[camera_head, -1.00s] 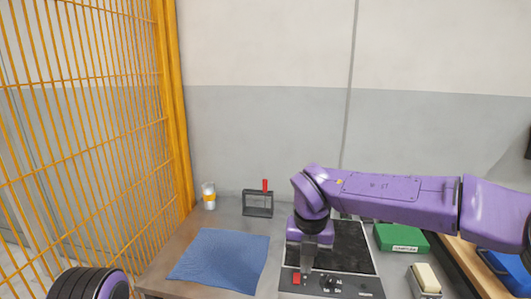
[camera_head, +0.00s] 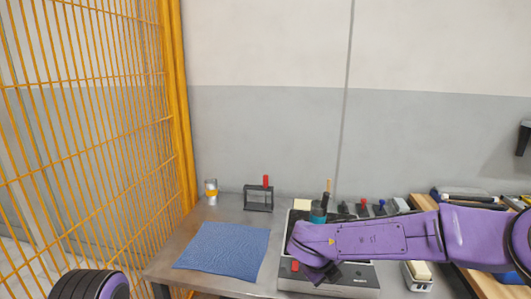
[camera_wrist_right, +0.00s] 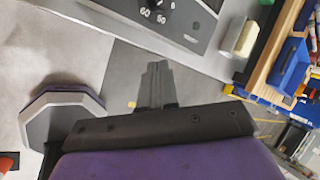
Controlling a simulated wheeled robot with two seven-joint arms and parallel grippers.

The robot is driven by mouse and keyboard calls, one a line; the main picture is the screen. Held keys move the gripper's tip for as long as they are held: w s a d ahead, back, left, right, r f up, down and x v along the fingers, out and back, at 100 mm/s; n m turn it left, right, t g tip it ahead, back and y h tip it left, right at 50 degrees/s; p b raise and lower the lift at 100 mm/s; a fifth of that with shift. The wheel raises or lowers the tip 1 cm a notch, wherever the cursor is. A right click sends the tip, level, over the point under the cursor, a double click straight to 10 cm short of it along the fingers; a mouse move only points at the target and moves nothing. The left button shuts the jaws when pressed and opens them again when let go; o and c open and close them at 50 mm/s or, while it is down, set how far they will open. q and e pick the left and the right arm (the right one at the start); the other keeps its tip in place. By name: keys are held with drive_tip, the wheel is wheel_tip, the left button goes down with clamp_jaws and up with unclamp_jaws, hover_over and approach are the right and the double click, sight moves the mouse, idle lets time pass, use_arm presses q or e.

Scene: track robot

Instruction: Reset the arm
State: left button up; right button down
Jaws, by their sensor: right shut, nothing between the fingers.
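My right arm (camera_head: 370,240) is purple and reaches in from the right in the head view, passing low in front of the heating device (camera_head: 345,284). Its gripper is hidden there behind and under the arm's end. In the right wrist view my right gripper (camera_wrist_right: 157,67) shows with its dark fingers together and nothing between them. The fingertips appear just off the table's front edge, short of the device's dial panel (camera_wrist_right: 180,18). My left gripper is out of view; only a purple-and-black part of my left arm shows at the lower left.
A blue cloth (camera_head: 225,250) lies on the grey table. Behind it stand a dark frame (camera_head: 258,198) with a red handle and a small jar (camera_head: 211,192). A black-topped bottle (camera_head: 319,210) stands behind my arm. A yellow mesh fence (camera_head: 95,120) bounds the left.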

drive_tip(key=s+d+f+n+t, duration=0.1)
drive_tip(key=s+d+f+n, duration=0.1)
drive_tip(key=s+f+n, duration=0.4)
drive_tip(key=s+d+f+n+t, duration=0.1)
drive_tip(key=d+f+n, duration=0.2)
drive_tip(key=f+n, duration=0.3)
drive_tip(key=s+d+f+n+t, duration=0.15)
drive_tip(key=s+f+n, duration=0.25)
drive_tip(key=f, duration=0.4)
drive_tip(key=s+d+f+n+g, duration=0.2)
drive_tip(key=s+d+f+n, duration=0.1)
drive_tip(key=s, duration=0.9)
drive_tip(key=s+d+f+n+g+y, duration=0.1)
drive_tip(key=s+d+f+n, duration=0.3)
drive_tip(key=s, duration=0.7)
wheel_tip(320, 180, down, 2)
drive_tip(key=shift+s+d+n+g, duration=0.3)
drive_tip(key=shift+s+d+g, duration=0.1)
drive_tip(key=shift+g, duration=0.45)
